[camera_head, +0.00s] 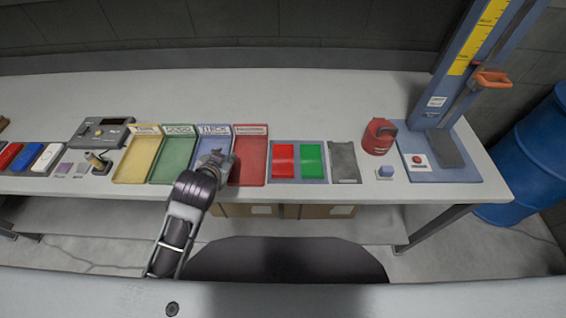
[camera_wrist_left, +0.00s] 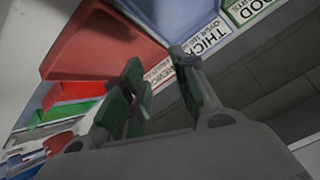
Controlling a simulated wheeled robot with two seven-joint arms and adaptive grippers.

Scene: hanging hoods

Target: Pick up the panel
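No single item is clearly marked as the panel. A flat dark grey plate (camera_head: 344,162) lies near the table's front edge. Left of it, a red plate (camera_head: 283,160) and a green plate (camera_head: 312,161) lie side by side on a blue-grey board (camera_head: 298,145). My left gripper (camera_head: 217,160) is over the labelled blue tray (camera_head: 210,143), well left of these plates, and partly hides that tray. In the left wrist view its fingers (camera_wrist_left: 157,62) stand apart with nothing visible between them. My right gripper is not in view.
Yellow (camera_head: 137,159), green (camera_head: 173,158) and red (camera_head: 248,165) trays line the table (camera_head: 300,95). A red can (camera_head: 378,137) and a tall blue stand (camera_head: 470,60) are at the right. A grey control box (camera_head: 103,131) is at the left. The table's back is clear.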

